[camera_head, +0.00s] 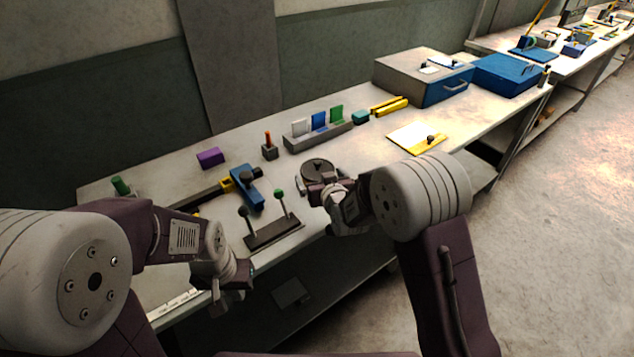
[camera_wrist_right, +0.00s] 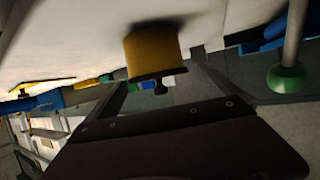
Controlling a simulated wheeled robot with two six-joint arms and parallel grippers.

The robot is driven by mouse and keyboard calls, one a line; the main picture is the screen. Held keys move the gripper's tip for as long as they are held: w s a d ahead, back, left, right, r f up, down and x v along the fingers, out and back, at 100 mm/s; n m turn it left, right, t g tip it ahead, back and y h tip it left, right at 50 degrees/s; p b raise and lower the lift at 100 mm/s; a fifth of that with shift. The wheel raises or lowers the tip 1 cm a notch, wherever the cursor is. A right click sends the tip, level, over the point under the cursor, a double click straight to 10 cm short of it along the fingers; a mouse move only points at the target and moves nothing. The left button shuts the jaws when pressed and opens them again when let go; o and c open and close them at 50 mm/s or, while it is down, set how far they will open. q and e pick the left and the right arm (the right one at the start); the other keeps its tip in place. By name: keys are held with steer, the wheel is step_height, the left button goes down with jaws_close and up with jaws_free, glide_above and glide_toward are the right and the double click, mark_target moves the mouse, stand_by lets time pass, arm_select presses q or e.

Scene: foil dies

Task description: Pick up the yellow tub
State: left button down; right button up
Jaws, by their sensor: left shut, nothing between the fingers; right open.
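The yellow tub shows in the right wrist view (camera_wrist_right: 150,48), where the picture is upside down; it stands on the bench and has a dark lid with a small knob. In the head view only its dark round lid (camera_head: 317,167) shows clearly; my right gripper hides much of the rest. My right gripper (camera_head: 312,188) is open at the near side of the tub. In the right wrist view its fingers (camera_wrist_right: 163,88) are spread to either side of the lid; I cannot tell whether they touch it. My left gripper (camera_head: 230,288) is shut and empty near the bench's front edge.
A grey rack with coloured plates (camera_head: 318,138) stands farther back. A yellow-edged board (camera_head: 417,138) lies to the right.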

mark_target(316, 169)
steer(key=x, duration=0.2)
steer(key=shift+w+d+f, duration=0.15)
steer(key=shift+w+f, duration=0.1)
steer(key=shift+w, duration=0.1)
steer(key=x, duration=0.5)
steer(key=shift+s+r, duration=0.1)
steer(key=c, duration=1)
